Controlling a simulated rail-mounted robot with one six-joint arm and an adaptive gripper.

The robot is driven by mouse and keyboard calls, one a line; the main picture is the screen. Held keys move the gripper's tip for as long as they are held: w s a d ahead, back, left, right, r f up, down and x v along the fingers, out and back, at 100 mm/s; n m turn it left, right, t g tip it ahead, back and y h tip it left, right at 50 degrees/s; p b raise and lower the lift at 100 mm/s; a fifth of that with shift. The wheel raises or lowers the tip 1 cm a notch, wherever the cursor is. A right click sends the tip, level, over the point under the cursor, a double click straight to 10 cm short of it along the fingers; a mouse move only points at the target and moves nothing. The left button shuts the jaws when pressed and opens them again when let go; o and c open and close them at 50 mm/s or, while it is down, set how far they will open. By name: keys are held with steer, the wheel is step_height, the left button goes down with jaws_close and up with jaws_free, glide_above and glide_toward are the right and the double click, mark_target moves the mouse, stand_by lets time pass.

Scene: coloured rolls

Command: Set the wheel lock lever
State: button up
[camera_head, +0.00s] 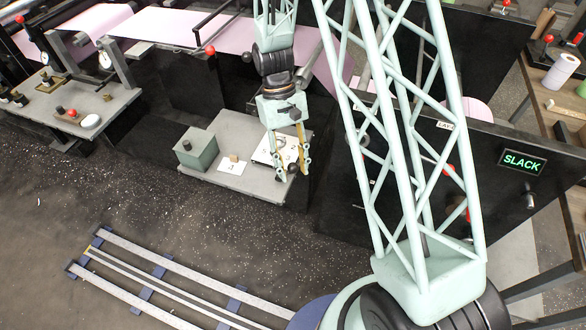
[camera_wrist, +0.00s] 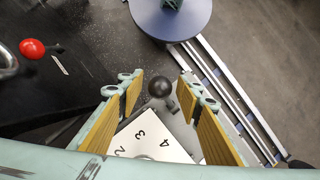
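My gripper (camera_head: 292,172) hangs over the right end of a grey bench top, its two fingers apart. In the wrist view, my gripper (camera_wrist: 160,80) is open, with orange-yellow pads on both sides. A black ball knob (camera_wrist: 160,88) on a short dark stem shows between the fingertips; I cannot tell its depth or whether the pads touch it. It also shows near the fingertips in the head view (camera_head: 292,168). A white plate (camera_wrist: 150,140) numbered 2, 3, 4 lies behind it. No lever is labelled as the wheel lock.
A green box (camera_head: 197,149) with a dark knob and a white card (camera_head: 232,166) stand left on the grey bench (camera_head: 240,125). A black panel with a green SLACK display (camera_head: 522,162) stands right. A red knob (camera_wrist: 32,48) juts from a dark surface. Floor rails (camera_head: 165,280) run in front.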

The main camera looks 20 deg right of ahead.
steer(key=shift+c, duration=0.5)
jaws_close()
